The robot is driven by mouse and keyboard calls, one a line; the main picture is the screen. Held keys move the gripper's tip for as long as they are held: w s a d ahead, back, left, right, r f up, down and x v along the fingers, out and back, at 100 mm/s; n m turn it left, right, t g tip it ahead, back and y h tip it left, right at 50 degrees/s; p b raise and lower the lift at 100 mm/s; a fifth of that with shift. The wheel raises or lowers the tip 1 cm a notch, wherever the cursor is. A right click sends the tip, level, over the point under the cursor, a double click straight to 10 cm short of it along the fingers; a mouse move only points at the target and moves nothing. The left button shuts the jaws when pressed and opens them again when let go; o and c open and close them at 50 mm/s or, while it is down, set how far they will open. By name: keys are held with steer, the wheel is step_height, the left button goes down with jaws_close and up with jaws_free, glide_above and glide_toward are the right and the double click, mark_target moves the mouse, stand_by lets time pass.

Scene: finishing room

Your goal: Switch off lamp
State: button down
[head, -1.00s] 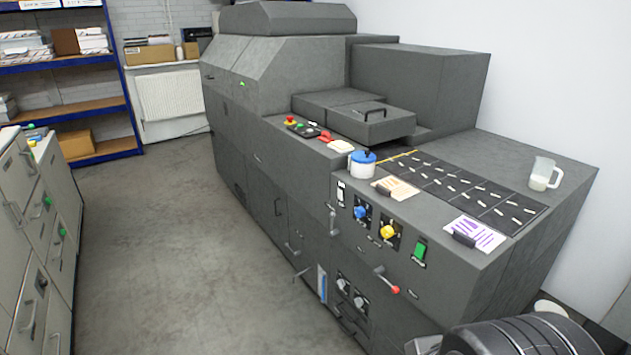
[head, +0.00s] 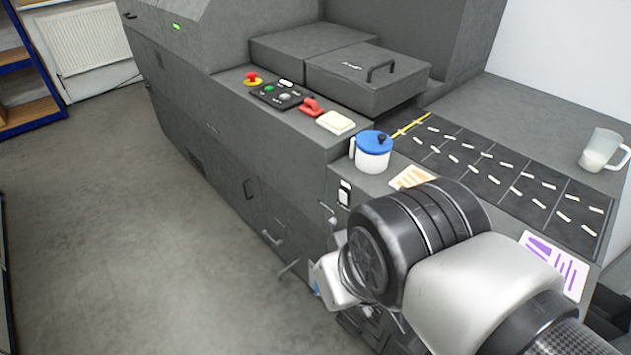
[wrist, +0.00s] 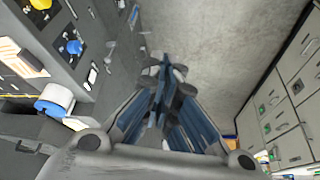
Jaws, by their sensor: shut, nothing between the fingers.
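No lamp can be clearly picked out. A white rocker switch (head: 344,193) on a dark plate sits on the machine's upper front face, below the blue-lidded jar; whether it belongs to the lamp I cannot tell. In the wrist view a small pale switch (wrist: 92,77) shows beside the blue knob (wrist: 73,47). My gripper (wrist: 164,82) is shut and empty, apart from the front panel, with floor behind its fingertips. In the head view my arm hides most of the front panel and the fingertips cannot be made out.
A blue-lidded jar (head: 373,152) stands at the ledge above the switch. A red emergency button (head: 252,77), red handle (head: 311,106) and pale pad (head: 336,122) lie further left. A measuring jug (head: 601,151) stands at right. The floor (head: 130,230) at left is clear.

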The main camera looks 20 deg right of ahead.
mark_target(340, 193)
steer(key=w+d+f+g+h+p, duration=0.2)
steer(key=w+d+g+h, duration=0.25)
steer(key=w, duration=0.45)
steer(key=w+d+f+g+h+p, duration=0.2)
steer(key=w+d+f+g+h, duration=0.15)
steer(key=w+h, duration=0.35)
steer(key=w+a+f+n+t+h+p, duration=0.1)
steer(key=w+a+f+n+t+h, duration=0.1)
steer(key=w+f+t, duration=0.3)
steer(key=w+a+f+n+t+h+p, duration=0.1)
steer(key=w+f+t+h, duration=0.3)
steer(key=w+f, duration=0.5)
step_height(340, 193, down, 4)
steer(key=shift+a+n+t+h+p, duration=0.4)
steer(key=shift+a+n+t, duration=0.1)
steer(key=shift+a, duration=0.3)
steer(key=b+x, duration=0.1)
steer(key=x, duration=1.2)
steer(key=shift+d+b, duration=0.35)
steer(key=shift+b, duration=0.05)
steer(key=shift+w+d, duration=0.1)
steer(key=shift+d, duration=0.05)
